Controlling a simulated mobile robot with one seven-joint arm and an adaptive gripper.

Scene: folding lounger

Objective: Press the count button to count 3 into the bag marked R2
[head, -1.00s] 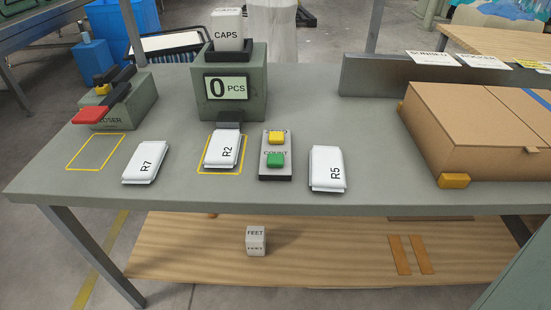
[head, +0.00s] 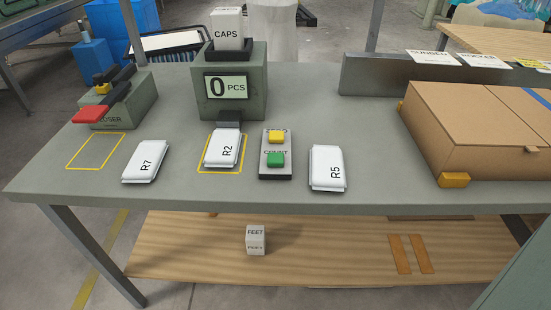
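The white bag marked R2 (head: 224,148) lies in the yellow outlined square in front of the counter's spout. The grey-green counter (head: 250,108) reads 0 PCS on its display (head: 227,88). A box labelled CAPS (head: 227,30) sits on top of the counter. To the right of R2 is a small button panel with a green button (head: 276,160) by the word COUNT and a yellow button (head: 276,137) above it. My gripper is not in view.
Bags R7 (head: 146,161) and R5 (head: 327,168) lie to either side. A closer with a red handle (head: 90,115) stands at the left, behind an empty yellow outline (head: 96,151). A cardboard box (head: 465,120) fills the right. A FEET box (head: 256,239) sits on the lower shelf.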

